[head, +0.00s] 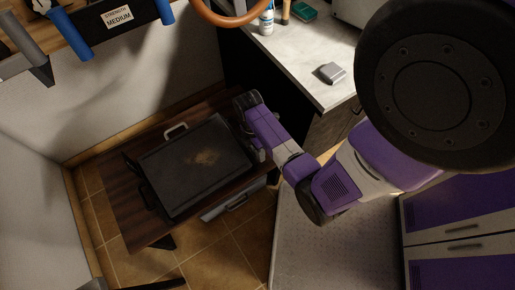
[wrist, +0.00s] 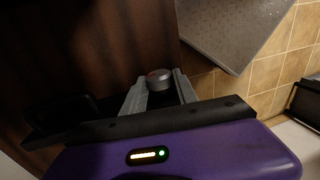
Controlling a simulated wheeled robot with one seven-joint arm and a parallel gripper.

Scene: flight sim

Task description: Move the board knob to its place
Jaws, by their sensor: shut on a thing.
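In the wrist view my gripper (wrist: 158,88) has its two grey fingers on either side of a small round metallic knob (wrist: 159,77), and it is shut on it. The knob has a faint reddish mark on its top face. In the head view my gripper (head: 258,154) is at the right edge of a dark, flat board (head: 185,170) with a brown stain. The knob is hidden there behind my arm. Whether the knob touches the board I cannot tell.
The board lies on a dark wooden table (head: 140,223) with a pale handle (head: 176,130) at its back. A pale counter (head: 310,60) with a small grey box (head: 332,72) and bottle (head: 267,22) stands at upper right. Tiled floor (head: 235,240) shows in front.

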